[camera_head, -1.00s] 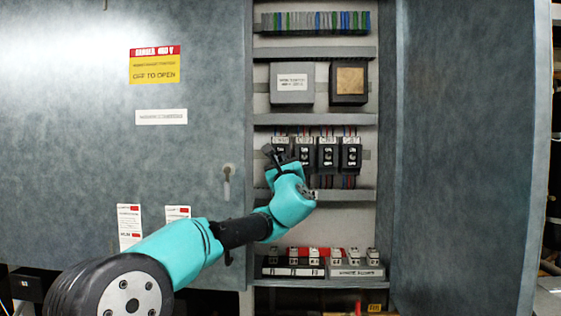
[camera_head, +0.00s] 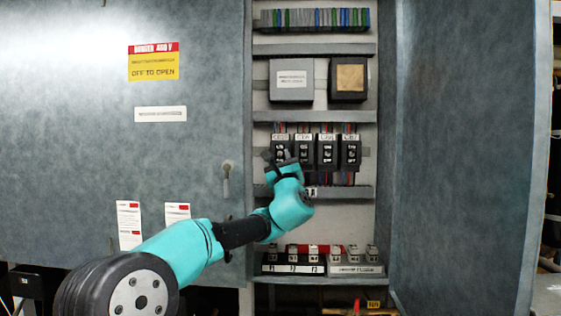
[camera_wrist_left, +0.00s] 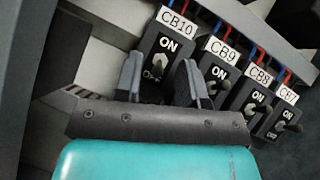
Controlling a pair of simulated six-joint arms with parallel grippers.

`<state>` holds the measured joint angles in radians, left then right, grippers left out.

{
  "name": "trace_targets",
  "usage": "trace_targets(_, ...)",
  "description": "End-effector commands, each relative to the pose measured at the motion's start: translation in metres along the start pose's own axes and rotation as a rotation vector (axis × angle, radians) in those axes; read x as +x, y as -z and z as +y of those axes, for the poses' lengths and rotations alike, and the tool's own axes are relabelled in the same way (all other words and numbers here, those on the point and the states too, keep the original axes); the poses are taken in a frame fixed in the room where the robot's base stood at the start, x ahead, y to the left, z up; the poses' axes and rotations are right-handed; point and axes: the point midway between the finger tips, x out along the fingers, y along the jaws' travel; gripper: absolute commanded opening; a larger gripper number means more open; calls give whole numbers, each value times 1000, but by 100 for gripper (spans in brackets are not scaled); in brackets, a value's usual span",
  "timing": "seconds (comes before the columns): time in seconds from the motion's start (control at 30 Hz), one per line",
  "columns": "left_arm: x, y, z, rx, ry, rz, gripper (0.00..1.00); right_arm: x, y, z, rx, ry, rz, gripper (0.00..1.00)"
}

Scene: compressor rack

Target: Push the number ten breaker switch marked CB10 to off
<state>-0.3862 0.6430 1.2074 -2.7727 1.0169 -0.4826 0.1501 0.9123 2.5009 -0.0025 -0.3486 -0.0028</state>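The CB10 breaker (camera_wrist_left: 168,47) is a black block under a white CB10 label, with ON above and OFF below. Its small pale switch lever (camera_wrist_left: 159,63) shows between the two words; I cannot tell firmly which way it is set. In the head view, CB10 (camera_head: 280,143) is the leftmost breaker. My left gripper (camera_wrist_left: 160,80) is open and empty, its two dark fingers on either side of the lower part of CB10. In the head view the left gripper (camera_head: 281,162) is at the breaker's lower edge. Contact is unclear. My right gripper is not in view.
Breakers CB9 (camera_wrist_left: 215,68), CB8 (camera_wrist_left: 254,98) and CB7 (camera_wrist_left: 282,118) stand close beside CB10. Grey ducts (camera_head: 315,117) run above and below the row. The open cabinet door (camera_head: 460,160) is at right; the large panel (camera_head: 120,120) is at left.

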Motion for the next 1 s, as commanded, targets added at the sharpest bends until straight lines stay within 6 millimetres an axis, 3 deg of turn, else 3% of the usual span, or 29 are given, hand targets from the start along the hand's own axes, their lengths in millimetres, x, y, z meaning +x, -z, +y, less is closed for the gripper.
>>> trace_targets(0.37, -16, 0, 0, 0, 0, 2, 37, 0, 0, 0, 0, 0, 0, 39)
trace_targets(1.0, -110, 0, 0, 0, 1, 2, 37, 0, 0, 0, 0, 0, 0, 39)
